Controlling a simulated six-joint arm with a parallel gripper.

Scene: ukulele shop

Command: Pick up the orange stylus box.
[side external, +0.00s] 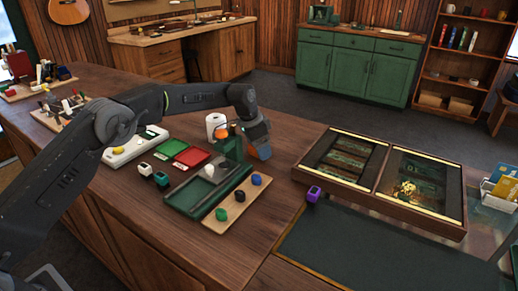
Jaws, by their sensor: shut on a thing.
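The orange stylus box (221,132) shows as a small orange patch at the end of my gripper (231,129), just above and left of a dark green upright block (231,147). The fingertips are small and partly hidden, so the exact grip is hard to see. I cannot tell whether the box is clear of the green block or touching it.
A white roll (215,121) stands close behind the orange box. Green and red trays (192,156), a dark green tray (178,196) and a wooden strip (210,222) with coloured pieces lie in front. A framed display case (380,199) and a purple box (314,194) are to the right.

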